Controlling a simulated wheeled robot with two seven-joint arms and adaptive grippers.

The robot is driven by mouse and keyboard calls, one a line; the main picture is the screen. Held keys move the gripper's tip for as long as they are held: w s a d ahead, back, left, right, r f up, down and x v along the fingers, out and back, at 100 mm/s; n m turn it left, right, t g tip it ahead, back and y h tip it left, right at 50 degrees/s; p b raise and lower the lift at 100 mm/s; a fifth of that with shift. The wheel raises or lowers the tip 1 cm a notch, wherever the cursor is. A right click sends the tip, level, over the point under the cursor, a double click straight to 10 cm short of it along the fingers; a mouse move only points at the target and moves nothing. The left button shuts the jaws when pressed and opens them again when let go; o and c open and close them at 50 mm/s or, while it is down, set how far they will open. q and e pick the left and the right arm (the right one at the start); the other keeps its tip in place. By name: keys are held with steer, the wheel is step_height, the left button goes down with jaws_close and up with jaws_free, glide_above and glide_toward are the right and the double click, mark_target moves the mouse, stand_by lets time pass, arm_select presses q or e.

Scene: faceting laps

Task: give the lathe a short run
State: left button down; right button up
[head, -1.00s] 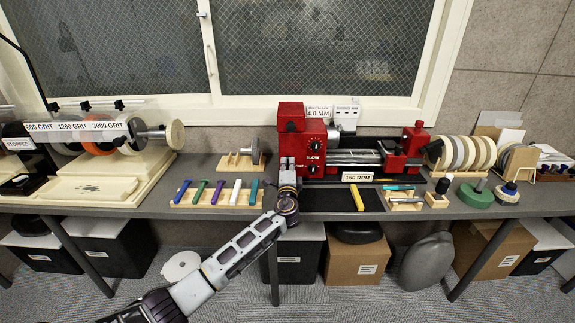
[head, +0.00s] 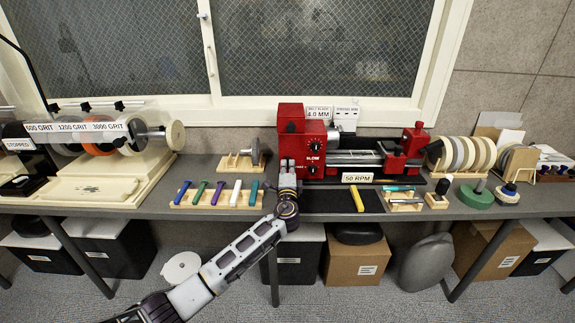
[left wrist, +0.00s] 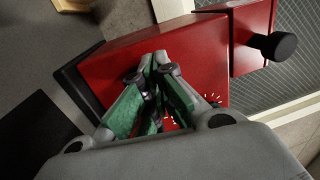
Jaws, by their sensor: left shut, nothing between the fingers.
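The red lathe (head: 292,118) stands on the bench at the middle of the head view. Its headstock has black knobs, one marked SLOW (head: 314,146). A white sign (head: 357,177) on its front reads 50 RPM. My left gripper (head: 287,163) is at the lower left of the headstock front and hides part of it. In the left wrist view the green-padded fingers (left wrist: 155,112) are shut and empty, close to the red headstock face (left wrist: 205,60). White dial marks show beside the fingertips. I cannot tell whether they touch the lathe. My right gripper is not in view.
A rack of coloured sticks (head: 216,196) lies left of the gripper. A yellow bar (head: 357,200) lies in front of the lathe. Small wooden holders (head: 405,201) stand at its right. The polishing machine (head: 84,180) at far left is labelled STOPPED.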

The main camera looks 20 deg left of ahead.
arm_select(q)
steer(key=shift+p+v, duration=0.3)
steer(key=shift+v, duration=2.65)
